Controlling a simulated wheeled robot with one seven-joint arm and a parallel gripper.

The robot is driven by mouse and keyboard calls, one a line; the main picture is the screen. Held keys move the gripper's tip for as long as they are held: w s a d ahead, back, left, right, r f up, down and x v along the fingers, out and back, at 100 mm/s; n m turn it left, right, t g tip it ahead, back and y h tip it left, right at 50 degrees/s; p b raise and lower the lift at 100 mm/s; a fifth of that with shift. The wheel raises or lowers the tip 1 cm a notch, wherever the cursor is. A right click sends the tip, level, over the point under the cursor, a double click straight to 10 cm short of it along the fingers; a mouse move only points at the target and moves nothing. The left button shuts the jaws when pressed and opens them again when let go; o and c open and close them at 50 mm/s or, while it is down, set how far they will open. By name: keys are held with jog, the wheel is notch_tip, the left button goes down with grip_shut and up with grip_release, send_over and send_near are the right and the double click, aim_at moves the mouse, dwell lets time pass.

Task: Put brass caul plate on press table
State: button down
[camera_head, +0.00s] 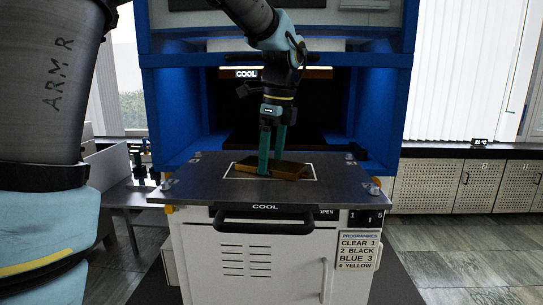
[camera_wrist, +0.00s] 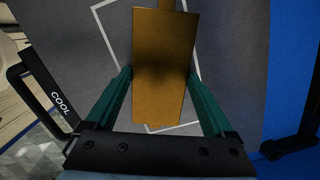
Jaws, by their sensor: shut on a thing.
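The brass caul plate (camera_head: 289,170) is over the dark press table (camera_head: 200,188), partly inside the white outlined rectangle and turned at an angle to it. I cannot tell whether it rests flat or hangs slightly above. My gripper (camera_head: 270,172) points down, its green fingers shut on the plate. In the wrist view the plate (camera_wrist: 160,75) lies between the two fingers (camera_wrist: 159,76), and a narrow tab shows at its far end. The table's grey surface (camera_wrist: 230,55) shows beyond, with parts of the white outline.
The table is pulled out in front of the blue press frame (camera_head: 175,110), which has a lit COOL sign. A black handle (camera_head: 264,218) runs along the table's front. Metal knobs stand at its corners. A programmes label (camera_head: 358,250) is on the white cabinet.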

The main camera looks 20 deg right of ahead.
aim_at(275, 165)
grip_release()
jog(key=shift+f, duration=0.1)
jog(key=shift+s+d+r+b, duration=0.1)
jog(key=shift+r+b, duration=0.15)
jog(key=shift+r, duration=1)
jog(key=shift+s+d+r+b, duration=0.1)
jog(key=shift+d+r+b, duration=0.1)
jog(key=shift+r, duration=1.1)
jog(key=shift+s+d+r+b, duration=0.1)
jog(key=shift+r+b, duration=0.15)
jog(key=shift+r, duration=1)
jog(key=shift+a+r, duration=0.1)
